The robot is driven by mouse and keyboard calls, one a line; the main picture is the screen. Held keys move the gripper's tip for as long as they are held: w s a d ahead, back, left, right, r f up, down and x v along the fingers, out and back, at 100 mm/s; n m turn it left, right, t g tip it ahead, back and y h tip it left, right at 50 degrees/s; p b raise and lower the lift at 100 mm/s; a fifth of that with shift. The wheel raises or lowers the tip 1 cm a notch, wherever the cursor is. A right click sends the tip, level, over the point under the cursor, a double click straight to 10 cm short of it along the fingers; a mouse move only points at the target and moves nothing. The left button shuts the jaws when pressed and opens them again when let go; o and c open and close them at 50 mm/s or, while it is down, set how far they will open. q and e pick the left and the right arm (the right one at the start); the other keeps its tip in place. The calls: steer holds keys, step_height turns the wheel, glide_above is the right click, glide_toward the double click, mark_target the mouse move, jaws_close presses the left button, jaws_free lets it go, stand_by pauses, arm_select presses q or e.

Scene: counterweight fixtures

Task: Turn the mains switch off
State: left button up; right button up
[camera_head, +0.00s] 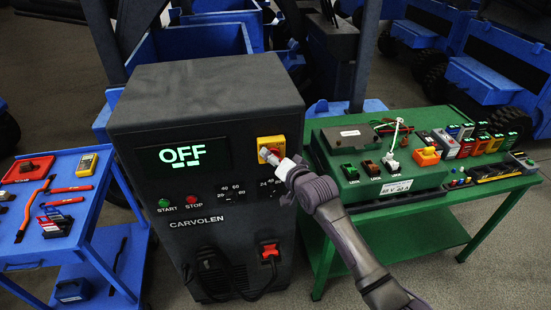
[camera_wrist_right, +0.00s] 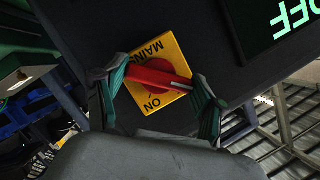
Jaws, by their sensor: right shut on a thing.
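The mains switch is a red rotary handle (camera_wrist_right: 158,77) on a yellow plate (camera_head: 271,142) on the front of the dark charger cabinet (camera_head: 215,98). In the right wrist view the plate (camera_wrist_right: 172,50) carries the words MAINS and ON, upside down. My right gripper (camera_wrist_right: 160,84) is at the switch, with one green-padded finger at each end of the handle, shut on it. In the head view the right gripper (camera_head: 273,157) covers the lower part of the switch. The cabinet display (camera_head: 182,155) reads OFF in green. My left gripper is not in view.
START (camera_head: 163,203) and STOP (camera_head: 191,199) buttons sit below the display. A red connector (camera_head: 269,250) with a black cable is lower on the cabinet. A blue tool cart (camera_head: 75,235) stands left; a green bench (camera_head: 425,225) with switches and batteries stands right.

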steer(key=shift+f, duration=0.1)
steer(key=o, duration=1.1)
steer(key=shift+o, duration=0.2)
steer(key=v, duration=1.2)
